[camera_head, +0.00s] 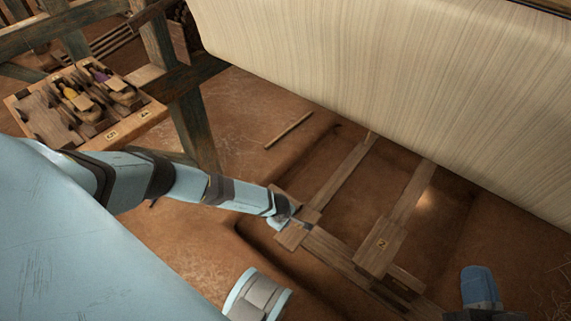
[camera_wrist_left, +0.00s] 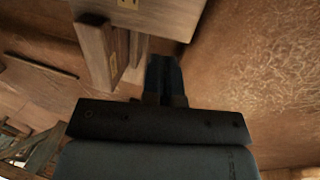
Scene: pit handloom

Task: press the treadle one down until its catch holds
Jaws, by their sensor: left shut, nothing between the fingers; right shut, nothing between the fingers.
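Treadle one (camera_head: 293,236) is a wooden lever with a wide foot plate, on the left in the pit in the head view. My left gripper (camera_head: 281,216) is shut at its plate, and the hand partly covers the plate. In the left wrist view the shut fingers (camera_wrist_left: 163,65) point toward a wooden plate (camera_wrist_left: 165,14) with a pale tag; I cannot tell whether they touch it. The catch cannot be made out, nor whether the treadle is down. My right gripper (camera_head: 480,275) is shut and empty at the lower right, apart from the treadles.
Treadle two (camera_head: 378,252), marked 2, lies right of treadle one. Pale cloth (camera_head: 390,70) hangs over the pit's far side. A wooden post (camera_head: 195,125) stands behind my left arm. A tool box (camera_head: 130,124) is at the left. A stick (camera_head: 289,130) lies on the earth.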

